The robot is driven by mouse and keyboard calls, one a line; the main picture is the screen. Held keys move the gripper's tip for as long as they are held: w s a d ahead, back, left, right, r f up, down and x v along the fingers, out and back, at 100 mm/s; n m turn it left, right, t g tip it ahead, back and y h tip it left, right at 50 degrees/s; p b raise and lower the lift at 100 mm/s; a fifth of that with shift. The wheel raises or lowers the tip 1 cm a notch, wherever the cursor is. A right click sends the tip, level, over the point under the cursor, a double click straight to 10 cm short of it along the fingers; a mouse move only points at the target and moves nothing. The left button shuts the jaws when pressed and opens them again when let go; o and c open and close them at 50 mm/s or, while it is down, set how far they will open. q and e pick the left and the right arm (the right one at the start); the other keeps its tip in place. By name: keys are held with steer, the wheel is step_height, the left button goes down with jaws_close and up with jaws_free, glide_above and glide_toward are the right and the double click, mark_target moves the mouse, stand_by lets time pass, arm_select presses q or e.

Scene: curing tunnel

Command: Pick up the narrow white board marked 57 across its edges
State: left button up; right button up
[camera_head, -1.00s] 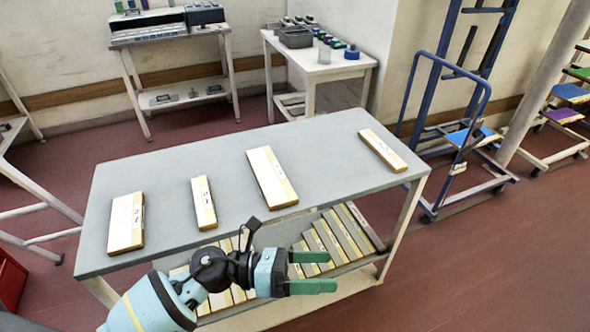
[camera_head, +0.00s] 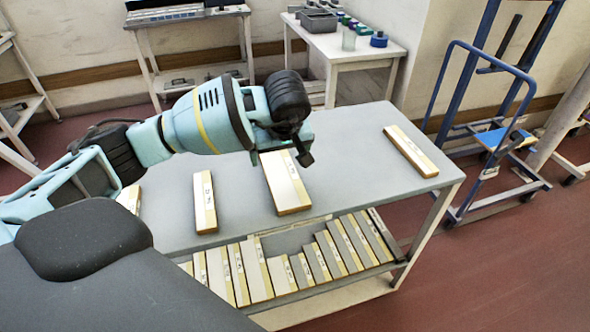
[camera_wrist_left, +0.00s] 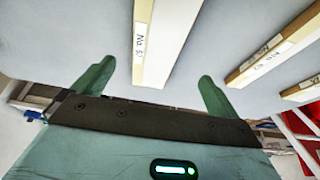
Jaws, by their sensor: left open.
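In the left wrist view a white board (camera_wrist_left: 172,40) lies between the spread green fingers of my left gripper (camera_wrist_left: 155,85). A small label on its edge looks like "No 57". Its end lies near the fingertip line; contact is not shown. Close by are a narrow pale board (camera_head: 204,202) and a wider one (camera_head: 285,185), partly covered by the gripper. Their labels are too small to read there, so I cannot tell which is marked 57. My right gripper is not visible.
Another narrow board (camera_head: 411,150) lies at the right of the grey table (camera_head: 350,165). A board (camera_head: 130,198) at the left is mostly hidden by my arm. Several boards (camera_head: 255,270) fill the lower shelf. A blue trolley frame (camera_head: 480,130) stands right. The table between the right boards is clear.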

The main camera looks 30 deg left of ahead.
mark_target(281, 171)
arm_select(q)
steer(key=shift+a+r, duration=0.1)
steer(key=shift+a, duration=0.05)
steer(key=shift+a+f, duration=0.15)
steer(key=shift+f, duration=0.4)
steer(key=shift+w+a+f, duration=0.15)
steer(key=shift+w+f, duration=0.15)
steer(key=shift+f, duration=0.55)
steer(key=x, duration=0.3)
steer(key=d+x, duration=0.1)
steer(key=shift+w+a+f, duration=0.15)
steer(key=shift+w+f, duration=0.05)
steer(key=shift+f, duration=0.25)
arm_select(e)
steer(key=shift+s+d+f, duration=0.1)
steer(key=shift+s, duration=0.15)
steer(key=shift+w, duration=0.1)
